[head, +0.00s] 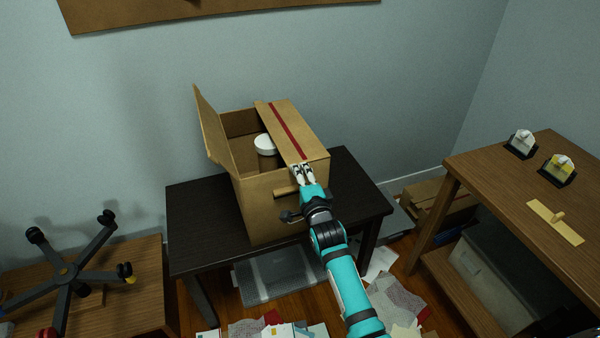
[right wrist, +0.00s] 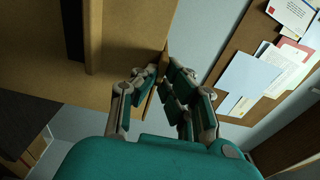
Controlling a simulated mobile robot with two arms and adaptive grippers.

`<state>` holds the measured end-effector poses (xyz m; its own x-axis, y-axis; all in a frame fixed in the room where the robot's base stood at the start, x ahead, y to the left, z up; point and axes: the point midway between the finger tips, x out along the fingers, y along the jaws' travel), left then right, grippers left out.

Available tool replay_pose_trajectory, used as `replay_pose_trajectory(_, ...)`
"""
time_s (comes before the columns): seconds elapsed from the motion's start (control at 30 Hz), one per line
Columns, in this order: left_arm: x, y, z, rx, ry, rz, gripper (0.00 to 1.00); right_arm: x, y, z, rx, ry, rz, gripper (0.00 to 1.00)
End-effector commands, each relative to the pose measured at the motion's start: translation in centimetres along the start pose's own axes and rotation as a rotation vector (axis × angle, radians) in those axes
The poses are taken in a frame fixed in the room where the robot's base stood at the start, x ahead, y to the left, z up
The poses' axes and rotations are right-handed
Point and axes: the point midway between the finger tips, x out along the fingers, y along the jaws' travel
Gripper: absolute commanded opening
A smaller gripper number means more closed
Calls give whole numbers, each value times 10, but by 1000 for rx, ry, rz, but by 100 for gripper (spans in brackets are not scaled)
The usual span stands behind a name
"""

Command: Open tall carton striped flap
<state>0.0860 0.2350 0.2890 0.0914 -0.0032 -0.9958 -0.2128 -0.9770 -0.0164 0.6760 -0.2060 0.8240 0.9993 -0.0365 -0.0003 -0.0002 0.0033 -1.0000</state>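The tall brown carton (head: 262,212) stands on a dark table. Its plain left flap (head: 211,128) stands up and leans outward. The striped flap (head: 283,118), with a red stripe along it, lies across the right part of the top. My right gripper (head: 301,168) is at the near left corner of the striped flap. In the right wrist view, my right gripper (right wrist: 163,78) has its fingers close together on both sides of a thin brown cardboard edge. The exact contact is partly hidden. A white-lidded jar (head: 265,144) sits inside the carton. My left gripper is not in view.
The dark table (head: 195,205) has bare room left and right of the carton. A wooden workbench (head: 505,178) stands at the right. An upturned chair base (head: 70,268) lies on a desk at the left. Papers (head: 400,302) litter the floor near my arm.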

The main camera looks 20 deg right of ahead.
Motion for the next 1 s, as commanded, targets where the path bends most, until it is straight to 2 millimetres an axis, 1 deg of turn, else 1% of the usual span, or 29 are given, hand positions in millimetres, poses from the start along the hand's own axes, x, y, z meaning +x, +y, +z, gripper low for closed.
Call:
replay_pose_trajectory(0.17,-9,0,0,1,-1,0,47,0,-7,0,41,0,4,0)
replay_pose_trajectory(0.37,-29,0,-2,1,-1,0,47,0,-22,-2,152,1,14,0)
replay_pose_trajectory(0.7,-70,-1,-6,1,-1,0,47,1,-53,-12,458,1,40,0)
replay_pose_trajectory(1.0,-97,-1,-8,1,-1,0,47,3,-76,-30,741,1,64,0)
